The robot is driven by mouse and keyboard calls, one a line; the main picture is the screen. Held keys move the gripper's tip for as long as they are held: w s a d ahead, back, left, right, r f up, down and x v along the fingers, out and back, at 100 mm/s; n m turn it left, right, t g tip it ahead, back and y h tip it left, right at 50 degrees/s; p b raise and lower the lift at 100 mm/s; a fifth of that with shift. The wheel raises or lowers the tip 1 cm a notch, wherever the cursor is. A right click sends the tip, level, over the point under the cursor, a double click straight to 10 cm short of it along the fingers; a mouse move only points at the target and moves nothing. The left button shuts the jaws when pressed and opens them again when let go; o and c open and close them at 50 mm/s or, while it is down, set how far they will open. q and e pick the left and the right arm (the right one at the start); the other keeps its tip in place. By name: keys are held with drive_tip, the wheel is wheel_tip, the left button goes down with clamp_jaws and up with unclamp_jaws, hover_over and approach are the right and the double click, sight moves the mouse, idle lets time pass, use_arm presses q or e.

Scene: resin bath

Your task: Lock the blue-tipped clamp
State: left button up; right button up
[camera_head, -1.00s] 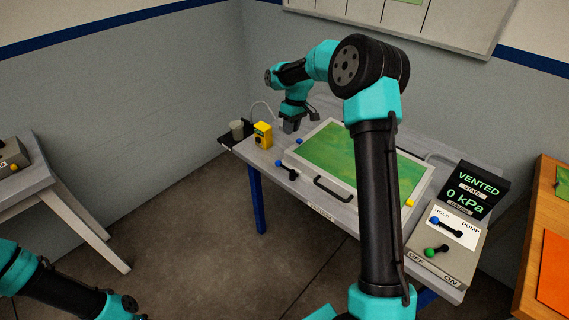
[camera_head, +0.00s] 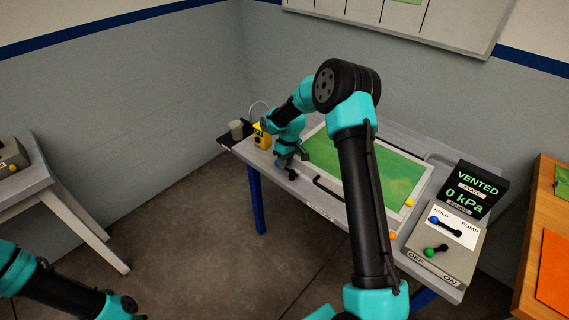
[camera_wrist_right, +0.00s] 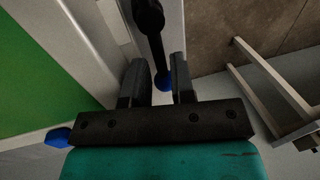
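The black clamp lever with a blue tip (camera_wrist_right: 163,82) shows in the right wrist view, at the edge of the frame with the green sheet. My right gripper (camera_wrist_right: 160,80) is open, with one finger on each side of the blue tip in that view. I cannot tell if either finger touches it. A second blue tip (camera_wrist_right: 57,138) lies outside the fingers, at the left.
The bench holds a light frame with a green sheet (camera_head: 390,175), a black front handle (camera_head: 328,192), a yellow box (camera_head: 262,138) and a grey cup (camera_head: 236,129).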

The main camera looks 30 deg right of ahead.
drive_tip(key=shift+a+f, duration=0.1)
drive_tip(key=shift+f, duration=0.2)
drive_tip(key=shift+c, duration=0.5)
clamp_jaws()
